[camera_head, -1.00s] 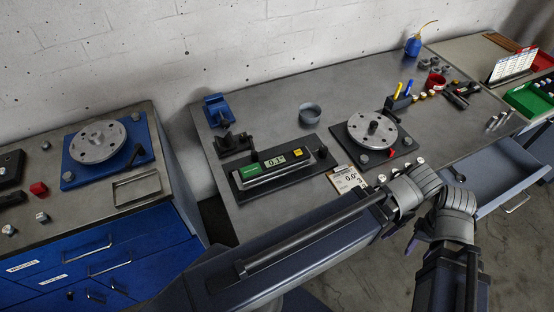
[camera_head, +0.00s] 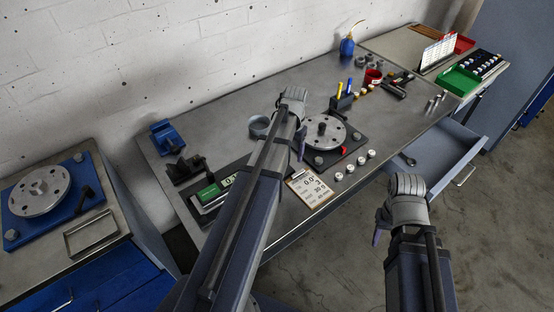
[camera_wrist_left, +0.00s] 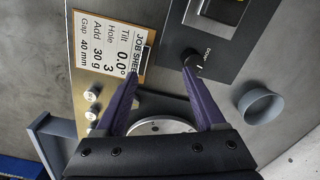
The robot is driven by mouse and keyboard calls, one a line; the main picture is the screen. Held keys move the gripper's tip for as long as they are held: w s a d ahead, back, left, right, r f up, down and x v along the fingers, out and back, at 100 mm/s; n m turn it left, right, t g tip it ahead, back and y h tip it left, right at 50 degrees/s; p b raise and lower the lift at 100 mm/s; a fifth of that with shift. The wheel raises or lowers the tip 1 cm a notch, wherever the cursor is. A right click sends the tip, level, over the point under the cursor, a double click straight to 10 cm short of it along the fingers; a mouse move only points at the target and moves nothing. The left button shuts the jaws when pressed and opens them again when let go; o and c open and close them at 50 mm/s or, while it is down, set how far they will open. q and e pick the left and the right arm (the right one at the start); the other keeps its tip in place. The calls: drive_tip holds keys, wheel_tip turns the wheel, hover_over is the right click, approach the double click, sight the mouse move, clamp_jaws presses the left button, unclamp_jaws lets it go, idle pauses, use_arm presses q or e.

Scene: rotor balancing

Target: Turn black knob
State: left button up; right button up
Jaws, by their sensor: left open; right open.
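The black knob (camera_wrist_left: 192,62) sits at the end of the black-based display unit (camera_wrist_left: 218,40) in the left wrist view. The left arm hides it in the head view, where part of the display unit (camera_head: 207,194) shows. My left gripper (camera_wrist_left: 162,72) is open and empty, its purple fingers pointing at the bench. One fingertip overlaps or lies very close to the knob; I cannot tell whether they touch. The other is over the job sheet's edge. In the head view my left gripper (camera_head: 301,140) is over the bench. My right gripper (camera_head: 381,228) is open, in front of the bench.
The rotor disc (camera_head: 325,131) stands right of my left gripper, with several small weights (camera_head: 355,163) along its base. The job sheet (camera_head: 312,188) lies at the bench's front. A grey ring (camera_head: 259,127) is behind the arm. A drawer (camera_head: 440,160) stands open at right.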

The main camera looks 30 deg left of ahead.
use_arm(q)
drive_tip(key=shift+n, duration=0.3)
drive_tip(key=a, duration=0.3)
drive_tip(key=w+a, duration=0.1)
drive_tip(key=a, duration=0.1)
drive_tip(key=shift+a, duration=0.35)
drive_tip(key=shift+f, duration=0.2)
wheel_tip(320, 180, down, 8)
drive_tip(key=b, duration=0.8)
drive_tip(key=shift+r, duration=0.2)
clamp_jaws()
